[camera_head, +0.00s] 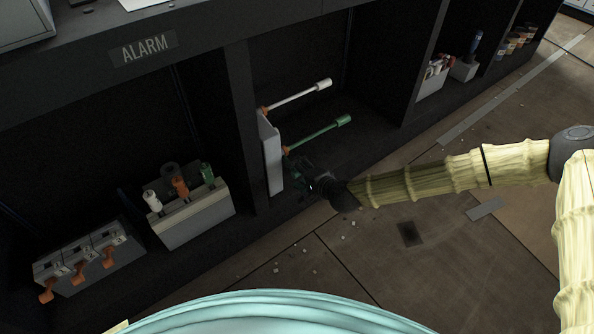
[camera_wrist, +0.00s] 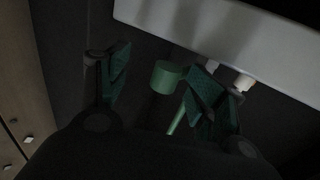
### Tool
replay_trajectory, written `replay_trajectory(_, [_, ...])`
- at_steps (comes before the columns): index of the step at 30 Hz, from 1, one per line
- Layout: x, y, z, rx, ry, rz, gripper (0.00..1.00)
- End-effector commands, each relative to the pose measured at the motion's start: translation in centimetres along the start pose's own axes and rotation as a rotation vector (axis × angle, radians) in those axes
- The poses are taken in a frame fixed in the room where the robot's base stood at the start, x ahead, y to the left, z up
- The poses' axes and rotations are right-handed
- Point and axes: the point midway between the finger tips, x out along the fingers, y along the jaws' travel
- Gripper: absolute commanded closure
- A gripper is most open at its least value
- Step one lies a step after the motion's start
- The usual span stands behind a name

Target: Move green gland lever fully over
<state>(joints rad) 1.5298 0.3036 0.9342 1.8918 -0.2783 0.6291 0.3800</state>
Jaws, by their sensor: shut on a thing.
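My gripper (camera_head: 304,183) is low at the box, below the lever's pivot in the head view. In the wrist view, a green cylindrical grip (camera_wrist: 167,77) and a thin green rod (camera_wrist: 176,118) show between the dark green fingers of my gripper (camera_wrist: 160,82), closer to the right finger. My gripper is shut on the green lever; the exact contact is dark and partly hidden.
A white lever (camera_head: 296,96) extends above the green one. The light grey box (camera_head: 271,155) stands beside my gripper. A dark post (camera_head: 244,120) is left of it. Boxes with coloured handles (camera_head: 192,218) sit further left. Open floor (camera_head: 350,245) lies in front.

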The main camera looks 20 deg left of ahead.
Motion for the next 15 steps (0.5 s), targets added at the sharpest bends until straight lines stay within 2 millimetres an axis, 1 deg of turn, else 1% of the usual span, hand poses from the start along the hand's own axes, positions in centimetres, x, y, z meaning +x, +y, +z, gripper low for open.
replay_trajectory(1, [0.05, 0.59, 0.36, 0.001, -0.006, 0.008, 0.55])
replay_trajectory(4, [0.03, 0.52, 0.37, 0.001, -0.007, 0.007, 0.56])
replay_trajectory(11, [0.04, 0.43, 0.42, 0.0, -0.007, 0.006, 0.56])
replay_trajectory(15, [-0.47, 0.39, 0.38, 0.0, -0.007, 0.006, 0.56])
